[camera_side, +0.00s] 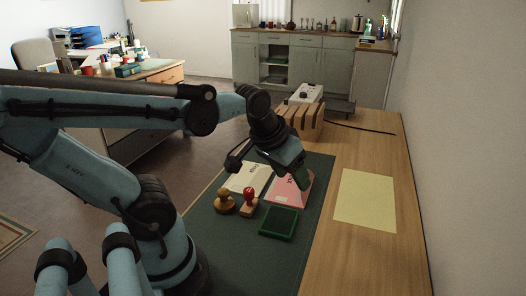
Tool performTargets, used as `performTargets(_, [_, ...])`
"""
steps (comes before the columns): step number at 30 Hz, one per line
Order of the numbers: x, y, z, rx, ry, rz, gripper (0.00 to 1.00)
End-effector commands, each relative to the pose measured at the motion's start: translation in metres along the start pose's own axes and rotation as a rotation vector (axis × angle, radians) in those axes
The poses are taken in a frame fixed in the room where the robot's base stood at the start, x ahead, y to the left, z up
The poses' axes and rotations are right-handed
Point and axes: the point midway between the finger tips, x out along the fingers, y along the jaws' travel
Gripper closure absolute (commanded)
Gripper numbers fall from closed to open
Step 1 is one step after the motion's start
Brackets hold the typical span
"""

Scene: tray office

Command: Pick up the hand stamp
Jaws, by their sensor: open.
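Two stamp-like objects stand upright side by side on the dark green mat (285,270). One is a hand stamp with a red knob handle and a wooden base (249,204). One finger is over the cream card and the other over the pink card. Nothing shows between the fingers, and neither stamp is touched.
A shallow green tray or pad (279,235) lies right of the stamps. A cream card (247,179) and a pink card (284,193) lie behind. A yellow sheet (365,201) lies on the wooden table (385,255). A slotted wooden rack (302,125) stands at the back.

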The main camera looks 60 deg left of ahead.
Motion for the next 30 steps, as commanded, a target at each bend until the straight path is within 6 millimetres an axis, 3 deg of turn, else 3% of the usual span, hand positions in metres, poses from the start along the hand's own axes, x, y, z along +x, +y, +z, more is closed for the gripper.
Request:
performTargets(1, [-0.002, -0.019, -0.002, -0.11, -0.057, -0.038, 0.39])
performTargets(6, [-0.013, -0.073, 0.005, -0.476, -0.254, -0.149, 0.39])
performTargets(12, [-0.026, -0.107, 0.015, -0.739, -0.391, -0.226, 0.39])
performTargets(17, [-0.023, -0.113, 0.02, -0.787, -0.418, -0.24, 0.39])
performTargets(30, [0.023, -0.115, 0.042, -0.781, -0.415, -0.239, 0.39])
